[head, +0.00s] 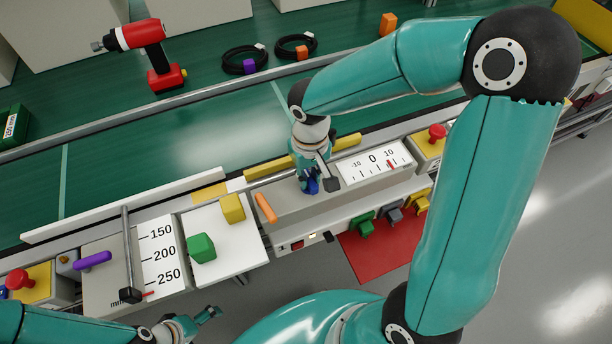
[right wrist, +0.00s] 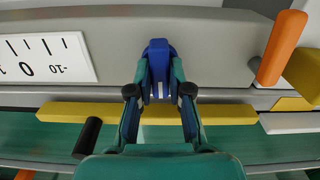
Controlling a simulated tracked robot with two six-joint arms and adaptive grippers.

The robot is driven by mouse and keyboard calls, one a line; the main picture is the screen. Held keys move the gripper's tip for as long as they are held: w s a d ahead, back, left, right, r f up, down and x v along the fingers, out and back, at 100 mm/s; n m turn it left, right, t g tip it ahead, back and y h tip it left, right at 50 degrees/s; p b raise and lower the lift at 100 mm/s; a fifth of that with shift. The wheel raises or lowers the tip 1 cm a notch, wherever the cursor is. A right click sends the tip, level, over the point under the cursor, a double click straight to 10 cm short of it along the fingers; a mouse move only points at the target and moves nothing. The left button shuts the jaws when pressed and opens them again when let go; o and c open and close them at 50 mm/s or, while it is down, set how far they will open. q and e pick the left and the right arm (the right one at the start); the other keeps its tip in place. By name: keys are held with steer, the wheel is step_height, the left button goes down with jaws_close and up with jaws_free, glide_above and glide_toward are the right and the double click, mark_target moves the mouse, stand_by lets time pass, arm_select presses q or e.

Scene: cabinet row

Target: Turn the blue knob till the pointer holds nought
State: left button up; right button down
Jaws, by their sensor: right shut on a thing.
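The blue knob (head: 312,186) sits on the front of a grey panel. It is mostly hidden by my right gripper in the head view, but shows plainly in the right wrist view (right wrist: 158,52). My right gripper (right wrist: 158,75) is shut on the knob, one finger on each side. A white scale (head: 375,164) marked -10, 0 and 10 lies right of the knob. Its red pointer (head: 390,164) stands near the 10 mark, right of 0. The part of the scale (right wrist: 45,58) in the wrist view shows no pointer. My left gripper (head: 190,324) is low in the head view, away from the panel; its jaws are unclear.
A yellow block (head: 232,208) and a green block (head: 202,248) stand on a white shelf. A second scale (head: 161,252) with a lever is further left.

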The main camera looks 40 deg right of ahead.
mark_target(308, 177)
steer(key=n, duration=0.3)
steer(key=shift+w+a, duration=0.1)
steer(key=shift+n, duration=2.2)
steer(key=c, duration=1.1)
jaws_free()
step_height(308, 177, up, 12)
